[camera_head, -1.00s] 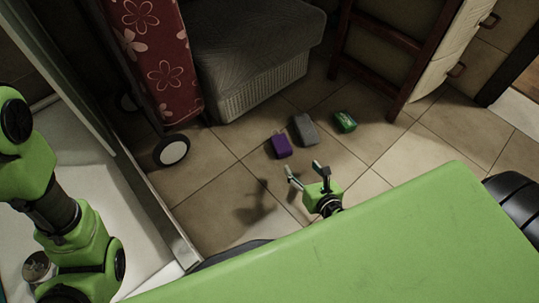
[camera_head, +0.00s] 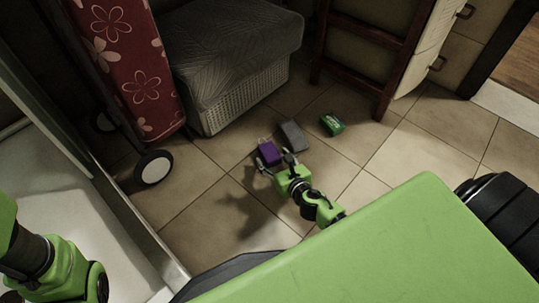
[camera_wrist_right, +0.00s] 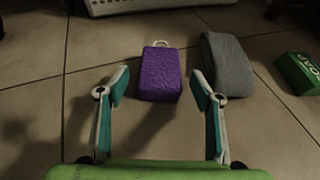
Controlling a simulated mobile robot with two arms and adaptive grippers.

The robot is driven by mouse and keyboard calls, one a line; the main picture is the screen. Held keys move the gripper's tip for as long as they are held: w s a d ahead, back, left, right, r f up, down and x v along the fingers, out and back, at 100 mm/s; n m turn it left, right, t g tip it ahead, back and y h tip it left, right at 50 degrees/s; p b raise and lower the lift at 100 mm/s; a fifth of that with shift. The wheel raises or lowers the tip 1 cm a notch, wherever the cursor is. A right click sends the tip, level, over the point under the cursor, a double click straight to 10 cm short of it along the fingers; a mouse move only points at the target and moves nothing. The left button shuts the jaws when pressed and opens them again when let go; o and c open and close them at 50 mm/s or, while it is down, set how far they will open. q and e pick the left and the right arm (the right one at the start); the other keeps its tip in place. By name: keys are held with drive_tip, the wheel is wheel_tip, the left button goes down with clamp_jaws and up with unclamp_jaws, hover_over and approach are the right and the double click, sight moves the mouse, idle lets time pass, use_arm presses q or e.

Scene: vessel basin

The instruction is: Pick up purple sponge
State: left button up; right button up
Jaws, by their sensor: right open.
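The purple sponge (camera_head: 269,154) lies on the tiled floor, with a pale loop at its far end. In the right wrist view the sponge (camera_wrist_right: 160,76) is centred ahead, just beyond the fingertips. My right gripper (camera_head: 275,164) is open, and its two fingers (camera_wrist_right: 161,88) stand apart to the left and right of the sponge's near part. Nothing is between the fingers' pads near the palm. My left gripper is outside the views; only part of my left arm shows at the lower left of the head view.
A grey block (camera_head: 294,136) lies close to the right of the sponge, and a green box (camera_head: 332,124) lies further right. A basket with a grey cushion (camera_head: 233,60) stands behind. A wheeled red floral item (camera_head: 125,70) stands left.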

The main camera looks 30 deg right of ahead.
sight(267, 150)
drive_tip(key=b+x, duration=0.1)
drive_tip(key=x, duration=0.3)
drive_tip(key=shift+r, duration=0.2)
drive_tip(key=c, duration=1)
drive_tip(key=shift+r, duration=0.2)
